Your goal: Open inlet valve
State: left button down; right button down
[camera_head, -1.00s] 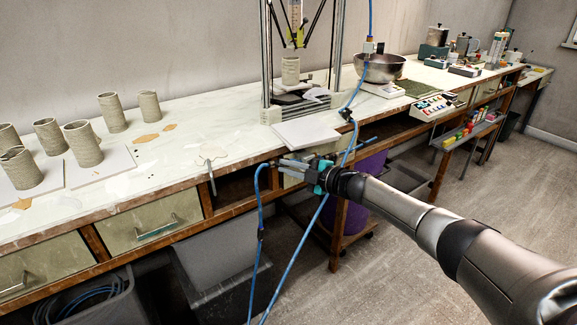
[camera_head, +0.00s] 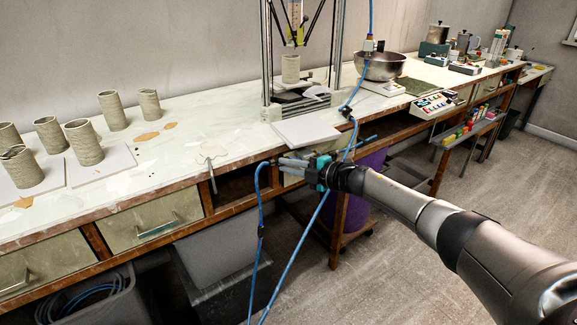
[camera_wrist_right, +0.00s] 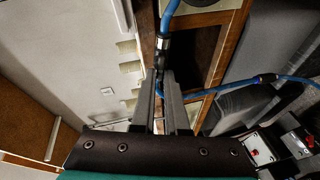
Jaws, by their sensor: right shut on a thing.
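My right gripper (camera_head: 281,164) is at the front edge of the bench, where a blue hose bends over. In the right wrist view, its two dark fingers (camera_wrist_right: 161,80) are close together around a small dark part of the valve fitting (camera_wrist_right: 162,50) in the blue hose. The fitting has a pale metal collar, and the hose (camera_wrist_right: 171,12) leads away from it. The fingers hide most of the held part, so its turn position cannot be told. My left gripper is not in view.
A white board (camera_head: 306,130) lies on the bench just behind the gripper. Clay cylinders (camera_head: 85,141) stand at the left. A metal bowl (camera_head: 380,66) stands at the back right. A purple bin (camera_head: 352,200) is under the bench. Blue hose (camera_head: 293,262) hangs down in front.

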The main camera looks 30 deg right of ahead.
jog(key=c, duration=0.9)
grip_release()
jog(key=shift+s, duration=0.1)
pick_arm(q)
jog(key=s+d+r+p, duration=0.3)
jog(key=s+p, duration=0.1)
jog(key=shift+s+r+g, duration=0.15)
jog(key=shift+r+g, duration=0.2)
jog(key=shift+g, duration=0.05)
pick_arm(e)
jog(key=v, duration=1.5)
jog(key=shift+d, duration=0.1)
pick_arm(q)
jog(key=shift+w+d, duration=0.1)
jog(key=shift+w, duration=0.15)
